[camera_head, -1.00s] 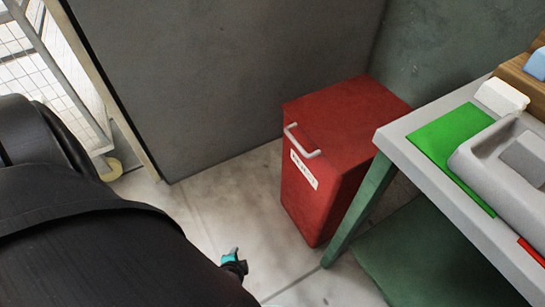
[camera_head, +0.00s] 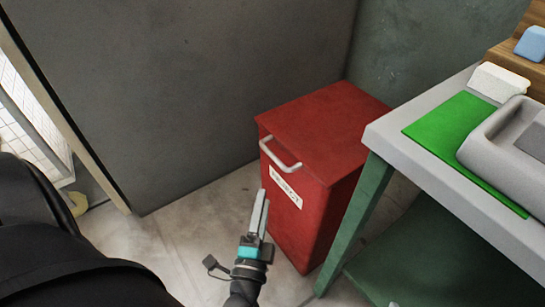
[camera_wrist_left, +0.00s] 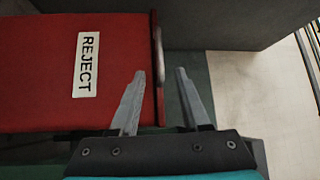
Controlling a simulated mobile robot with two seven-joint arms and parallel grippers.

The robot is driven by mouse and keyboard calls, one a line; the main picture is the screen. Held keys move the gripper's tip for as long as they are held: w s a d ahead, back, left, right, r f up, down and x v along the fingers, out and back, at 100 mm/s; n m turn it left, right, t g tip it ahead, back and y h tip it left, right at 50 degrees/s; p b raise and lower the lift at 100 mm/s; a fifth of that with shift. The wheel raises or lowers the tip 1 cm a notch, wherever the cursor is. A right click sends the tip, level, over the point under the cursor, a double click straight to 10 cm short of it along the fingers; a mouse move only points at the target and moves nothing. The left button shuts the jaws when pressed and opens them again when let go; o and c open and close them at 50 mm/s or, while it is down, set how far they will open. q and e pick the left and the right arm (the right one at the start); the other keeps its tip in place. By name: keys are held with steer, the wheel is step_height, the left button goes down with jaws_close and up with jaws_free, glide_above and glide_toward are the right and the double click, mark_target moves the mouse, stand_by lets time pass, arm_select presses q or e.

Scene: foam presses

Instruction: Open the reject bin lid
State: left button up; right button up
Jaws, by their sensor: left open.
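The red reject bin (camera_head: 295,225) stands on the floor against the grey wall. Its red lid (camera_head: 325,120) lies flat and closed, with a pale bar handle (camera_head: 281,158) at its front edge. A white REJECT label (camera_head: 285,187) is on the front; it also shows in the left wrist view (camera_wrist_left: 87,64). My left gripper (camera_head: 264,197) is open and empty, in front of the bin and below the handle in the picture. My right gripper is not in view.
A table (camera_head: 385,125) with a green mat (camera_head: 455,135) and a grey machine (camera_head: 500,130) stands close to the bin's right. Its green leg (camera_head: 358,220) is beside the bin. The floor (camera_head: 170,245) left of the bin is clear.

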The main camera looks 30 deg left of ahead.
mark_target(273, 153)
arm_select(q)
steer(key=shift+b+x, duration=0.85)
steer(key=shift+x, duration=6.2)
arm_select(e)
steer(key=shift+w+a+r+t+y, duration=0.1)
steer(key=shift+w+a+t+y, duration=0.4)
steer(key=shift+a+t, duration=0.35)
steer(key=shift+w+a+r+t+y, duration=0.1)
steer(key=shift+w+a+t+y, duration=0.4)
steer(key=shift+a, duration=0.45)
arm_select(q)
steer(key=shift+c, duration=0.4)
steer(key=shift+f, duration=0.1)
jaws_close()
